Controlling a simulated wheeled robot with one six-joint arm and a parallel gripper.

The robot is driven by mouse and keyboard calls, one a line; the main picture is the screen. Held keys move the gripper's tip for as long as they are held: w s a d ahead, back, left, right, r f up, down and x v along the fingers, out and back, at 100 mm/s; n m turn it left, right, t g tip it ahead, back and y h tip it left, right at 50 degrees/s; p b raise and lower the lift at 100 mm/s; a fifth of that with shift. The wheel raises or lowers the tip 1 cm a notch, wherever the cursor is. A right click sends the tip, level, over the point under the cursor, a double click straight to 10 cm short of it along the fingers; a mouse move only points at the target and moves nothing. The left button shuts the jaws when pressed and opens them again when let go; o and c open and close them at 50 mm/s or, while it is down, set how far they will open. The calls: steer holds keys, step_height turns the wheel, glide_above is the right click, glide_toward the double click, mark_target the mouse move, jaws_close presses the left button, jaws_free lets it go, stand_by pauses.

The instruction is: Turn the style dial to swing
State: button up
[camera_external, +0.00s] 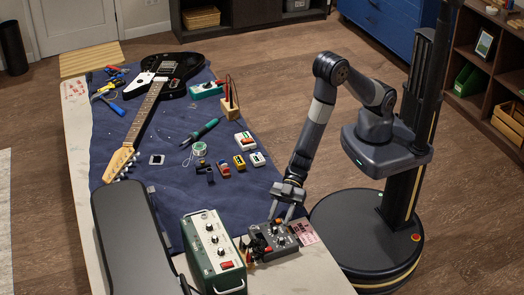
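A dark grey box (268,254) with several knobs and a red part on top sits at the near right end of the bench. Its dial markings are too small to read, so I cannot tell which knob is the style dial or where it points. My gripper (282,213) points down over the far edge of this box. Its two fingers look spread apart, with a gap between them. I see no object held. I cannot tell whether the fingertips touch a knob or are just above it.
A green amplifier-like box (197,258) with knobs stands left of the grey box. A black case (133,245) lies further left. A pink printed card (303,232) lies right of the grey box. A guitar (147,107), small pedals and tools occupy the blue mat (165,180).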

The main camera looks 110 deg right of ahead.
steer(key=shift+x, duration=1.05)
steer(key=shift+c, duration=0.5)
jaws_close()
